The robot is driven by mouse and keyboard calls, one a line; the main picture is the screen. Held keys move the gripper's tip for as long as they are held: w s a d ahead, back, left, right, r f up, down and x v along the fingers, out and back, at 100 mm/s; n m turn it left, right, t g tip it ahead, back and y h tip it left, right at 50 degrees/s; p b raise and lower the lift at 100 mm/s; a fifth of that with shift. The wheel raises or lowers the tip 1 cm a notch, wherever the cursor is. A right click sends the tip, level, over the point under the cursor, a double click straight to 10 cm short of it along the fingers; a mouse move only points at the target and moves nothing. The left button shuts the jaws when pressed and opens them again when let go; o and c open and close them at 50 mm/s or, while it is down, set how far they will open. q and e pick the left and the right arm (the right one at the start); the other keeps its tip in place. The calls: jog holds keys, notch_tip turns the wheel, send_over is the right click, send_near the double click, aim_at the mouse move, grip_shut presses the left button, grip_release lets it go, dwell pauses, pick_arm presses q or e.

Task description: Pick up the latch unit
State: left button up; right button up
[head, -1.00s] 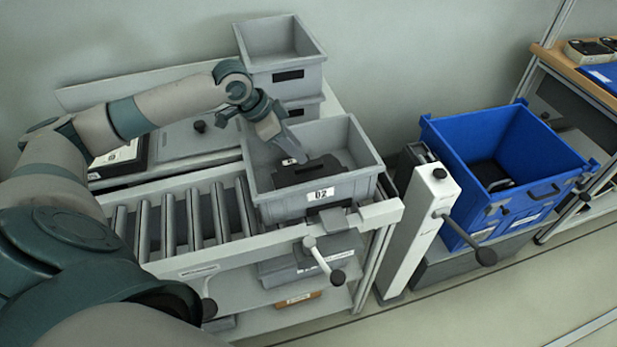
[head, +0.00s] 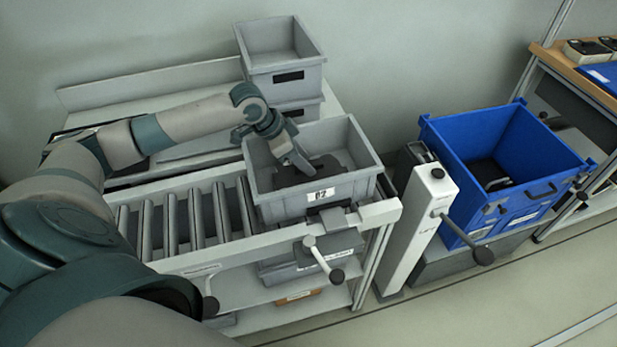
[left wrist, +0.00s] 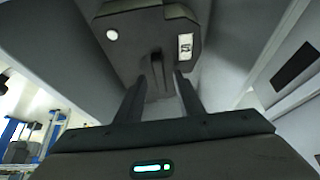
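The latch unit (head: 327,168) is a dark, blocky part lying in the grey bin (head: 318,207) with a white label on its front, at the end of the roller conveyor. My left gripper (head: 304,169) reaches down into the bin at the unit. In the left wrist view the latch unit (left wrist: 145,32) shows a round white spot, a small white label and a narrow upright rib. The two fingers of my left gripper (left wrist: 159,85) stand apart on either side of the rib, with gaps visible. My right gripper is not in view.
Stacked grey bins (head: 280,55) stand behind. A white post (head: 420,220) with a black-knobbed lever stands right of the conveyor, then a blue crate (head: 460,215) with dark contents. Another lever (head: 322,262) juts from the conveyor's front. The rollers (head: 185,222) left of the bin are clear.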

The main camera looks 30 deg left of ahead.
pick_arm(q)
grip_shut()
jog(key=shift+r, duration=0.1)
dwell(1.2)
